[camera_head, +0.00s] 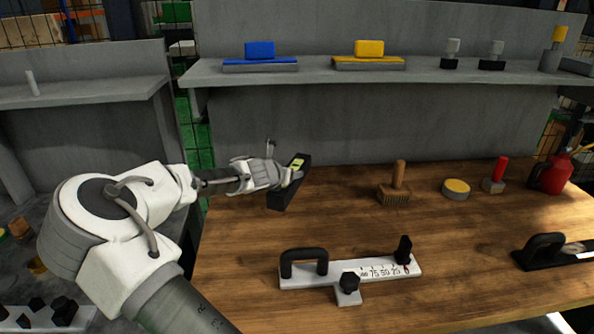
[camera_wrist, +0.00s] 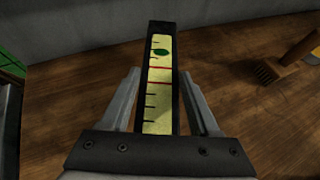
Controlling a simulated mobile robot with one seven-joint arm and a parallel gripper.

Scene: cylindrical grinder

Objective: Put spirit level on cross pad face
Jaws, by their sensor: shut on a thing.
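The spirit level is a black bar (camera_head: 281,196) with a yellow-green vial that has dark tick marks and red lines. My gripper (camera_head: 289,177) is shut on it and holds it tilted above the back left of the wooden bench. In the wrist view the spirit level (camera_wrist: 159,35) runs lengthwise between the two fingers of my gripper (camera_wrist: 160,75). A white cross-shaped plate (camera_head: 340,275) with a printed scale, a black handle and black knobs lies at the bench front, apart from the level. I cannot tell for sure which surface is the cross pad face.
A wooden brush (camera_head: 396,188), a yellow-topped round tin (camera_head: 456,189), a red-handled tool (camera_head: 495,177) and a red can (camera_head: 550,175) stand along the back right. A black handled tool (camera_head: 548,252) lies at right. A grey shelf (camera_head: 310,75) overhangs the bench. The bench middle is clear.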

